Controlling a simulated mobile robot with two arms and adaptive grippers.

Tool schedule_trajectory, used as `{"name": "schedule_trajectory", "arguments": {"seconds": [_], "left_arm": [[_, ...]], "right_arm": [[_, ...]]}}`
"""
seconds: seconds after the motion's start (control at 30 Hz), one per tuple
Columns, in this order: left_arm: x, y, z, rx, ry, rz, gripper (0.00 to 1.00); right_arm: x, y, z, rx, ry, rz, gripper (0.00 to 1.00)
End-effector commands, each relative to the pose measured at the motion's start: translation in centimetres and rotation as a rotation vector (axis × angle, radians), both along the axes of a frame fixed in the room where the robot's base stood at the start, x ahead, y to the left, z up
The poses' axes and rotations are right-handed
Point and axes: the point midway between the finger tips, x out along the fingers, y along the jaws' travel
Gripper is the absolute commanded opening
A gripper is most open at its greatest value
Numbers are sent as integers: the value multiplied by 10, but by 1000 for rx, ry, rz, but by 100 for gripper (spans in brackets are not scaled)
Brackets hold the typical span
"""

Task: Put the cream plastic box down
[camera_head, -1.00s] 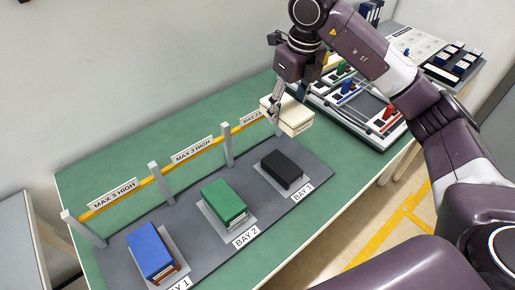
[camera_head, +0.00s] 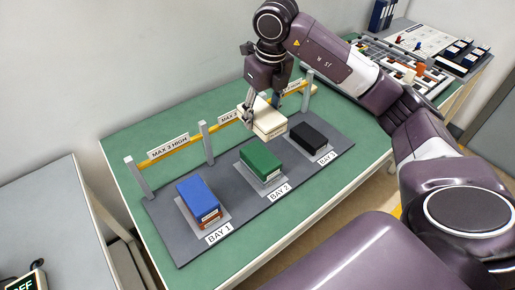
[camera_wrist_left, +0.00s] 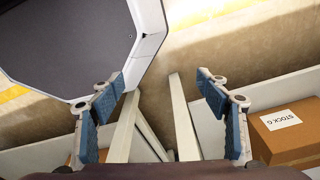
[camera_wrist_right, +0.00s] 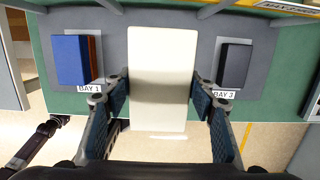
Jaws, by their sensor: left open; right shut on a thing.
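The cream plastic box (camera_head: 264,121) is held in the air by my right gripper (camera_head: 264,103), above the back of the grey board near bay 2. In the right wrist view the cream box (camera_wrist_right: 162,75) sits between the two fingers of the right gripper (camera_wrist_right: 160,100) and hides bay 2. A green box (camera_head: 261,161) lies on bay 2, a blue box (camera_head: 197,197) on top of a reddish-brown one on bay 1, and a black box (camera_head: 308,137) on bay 3. My left gripper (camera_wrist_left: 160,95) is open and empty, away from the bays.
Posts with a yellow "MAX 3 HIGH" bar (camera_head: 168,150) stand along the back of the grey board (camera_head: 165,225). The green table (camera_head: 120,135) is bare behind them. In the left wrist view a cardboard box (camera_wrist_left: 285,130) marked "STOCK" sits at the right.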

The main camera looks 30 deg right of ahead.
Motion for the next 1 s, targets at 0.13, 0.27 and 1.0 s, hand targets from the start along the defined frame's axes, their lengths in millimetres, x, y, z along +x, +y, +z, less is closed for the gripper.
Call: {"name": "schedule_trajectory", "arguments": {"seconds": [0.13, 0.27, 1.0], "left_arm": [[-2, 6, 11, 8, 6, -1, 69], [-17, 18, 16, 23, 27, -1, 69], [-14, 12, 28, 15, 21, 4, 69]], "right_arm": [[-2, 0, -38, 0, 5, 1, 20], [-1, 1, -66, 2, 3, 1, 20], [0, 1, -129, 1, -4, 2, 20]]}}
